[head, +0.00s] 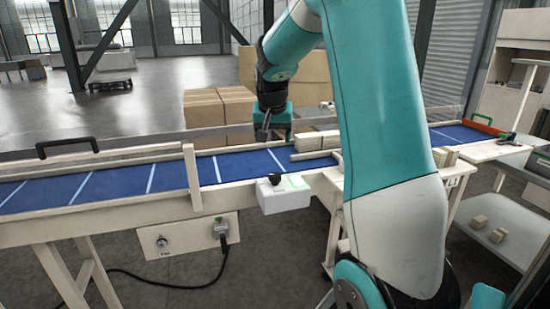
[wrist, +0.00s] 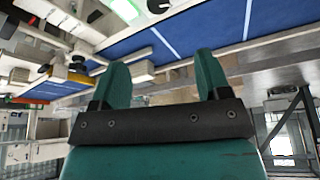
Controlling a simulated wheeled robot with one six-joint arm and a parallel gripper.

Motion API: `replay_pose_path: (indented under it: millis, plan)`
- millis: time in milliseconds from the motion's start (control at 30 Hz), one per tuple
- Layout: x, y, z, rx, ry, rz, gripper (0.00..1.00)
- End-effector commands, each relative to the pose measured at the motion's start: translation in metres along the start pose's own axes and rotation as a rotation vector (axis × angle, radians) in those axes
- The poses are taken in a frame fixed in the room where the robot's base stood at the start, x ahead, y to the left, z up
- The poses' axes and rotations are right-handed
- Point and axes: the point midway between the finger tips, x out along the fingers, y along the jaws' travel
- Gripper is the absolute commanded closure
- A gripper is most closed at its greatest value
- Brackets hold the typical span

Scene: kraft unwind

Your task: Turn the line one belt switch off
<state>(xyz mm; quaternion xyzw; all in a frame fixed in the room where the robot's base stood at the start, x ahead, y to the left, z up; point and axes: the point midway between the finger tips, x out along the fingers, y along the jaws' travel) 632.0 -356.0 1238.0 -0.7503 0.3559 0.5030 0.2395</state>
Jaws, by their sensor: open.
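A small pale panel (head: 190,240) on the conveyor's front side carries a round knob (head: 161,242) with a short label I cannot read clearly. A grey plug with a cable (head: 221,229) is beside the knob. A white box (head: 285,196) on the conveyor's front edge has a black knob (head: 275,179) and a green patch on top. I cannot tell from the labels which one is the line one belt switch. My gripper (head: 266,132) is above the far side of the belt, behind the white box. Its two teal fingers (wrist: 162,72) are apart and empty in the wrist view.
The blue belt (head: 120,182) runs across the view between pale rails. A black handle (head: 67,147) stands at the left. Wooden blocks (head: 316,140) lie by the belt, and cardboard boxes (head: 220,106) stand behind it. My arm hides part of the right side.

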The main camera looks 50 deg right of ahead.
Motion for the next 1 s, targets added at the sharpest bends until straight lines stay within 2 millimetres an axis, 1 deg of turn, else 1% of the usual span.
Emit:
replay_pose_path:
  millis: [67, 167, 233, 600, 800, 900, 1000]
  plan:
    - [0.003, 0.004, -0.005, 0.014, 0.002, 0.008, 0.3]
    - [0.016, 0.004, -0.004, 0.015, 0.0, 0.01, 0.3]
    - [0.028, 0.004, -0.004, 0.015, -0.001, 0.01, 0.3]
    - [0.112, 0.004, -0.003, 0.011, -0.003, 0.009, 0.3]
    - [0.15, 0.004, -0.004, 0.011, 0.0, 0.007, 0.3]
    - [0.162, 0.004, -0.004, 0.011, 0.002, 0.006, 0.3]
    - [0.169, 0.004, -0.004, 0.011, 0.003, 0.006, 0.3]
